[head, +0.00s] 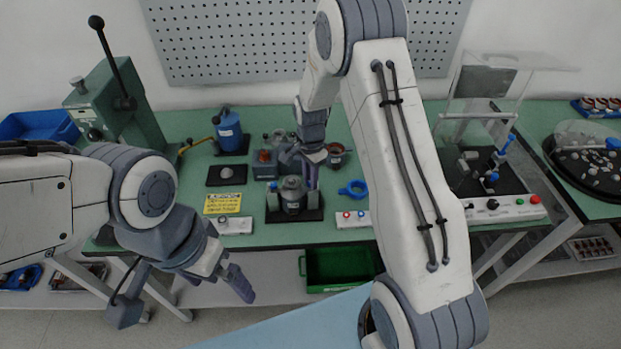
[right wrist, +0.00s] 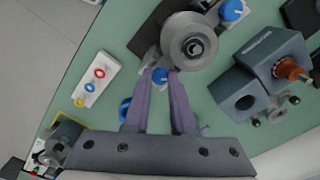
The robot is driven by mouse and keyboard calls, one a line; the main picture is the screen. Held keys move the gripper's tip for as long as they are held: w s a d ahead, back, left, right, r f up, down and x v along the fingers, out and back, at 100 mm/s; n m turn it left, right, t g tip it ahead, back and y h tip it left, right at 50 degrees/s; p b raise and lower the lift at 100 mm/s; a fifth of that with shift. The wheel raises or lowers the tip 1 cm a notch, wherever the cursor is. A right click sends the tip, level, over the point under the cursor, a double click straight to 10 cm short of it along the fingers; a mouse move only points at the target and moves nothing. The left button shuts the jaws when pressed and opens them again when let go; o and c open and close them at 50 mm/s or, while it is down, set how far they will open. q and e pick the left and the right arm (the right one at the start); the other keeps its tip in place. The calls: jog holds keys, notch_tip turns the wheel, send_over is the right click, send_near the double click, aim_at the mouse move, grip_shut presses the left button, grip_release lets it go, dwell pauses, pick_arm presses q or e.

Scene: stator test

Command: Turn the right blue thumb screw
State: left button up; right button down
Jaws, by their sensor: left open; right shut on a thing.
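The stator fixture (head: 291,193) stands on a dark base plate on the green bench. In the right wrist view its round grey metal top (right wrist: 190,40) is seen from above. A blue thumb screw (right wrist: 160,75) sits at its edge, between the fingertips of my right gripper (right wrist: 161,72). My right gripper is shut on this screw; in the head view it (head: 311,180) is at the fixture's right side and hides the screw. Another blue thumb screw (right wrist: 231,10) is on another side of the fixture. My left gripper (head: 240,284) is open and empty, in front of the bench edge.
A blue ring-shaped part (head: 353,188) lies right of the fixture. A blue-grey block (right wrist: 258,75) with a copper-coloured part is close to the fixture. A green bin (head: 340,267) is below the bench.

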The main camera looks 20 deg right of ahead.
dwell(0.3)
jog(key=c, duration=0.7)
grip_release()
jog(key=shift+c, duration=0.2)
jog(key=shift+r, duration=0.1)
notch_tip(320, 180, up, 10)
jog(key=b, duration=0.2)
jog(key=shift+r, duration=0.15)
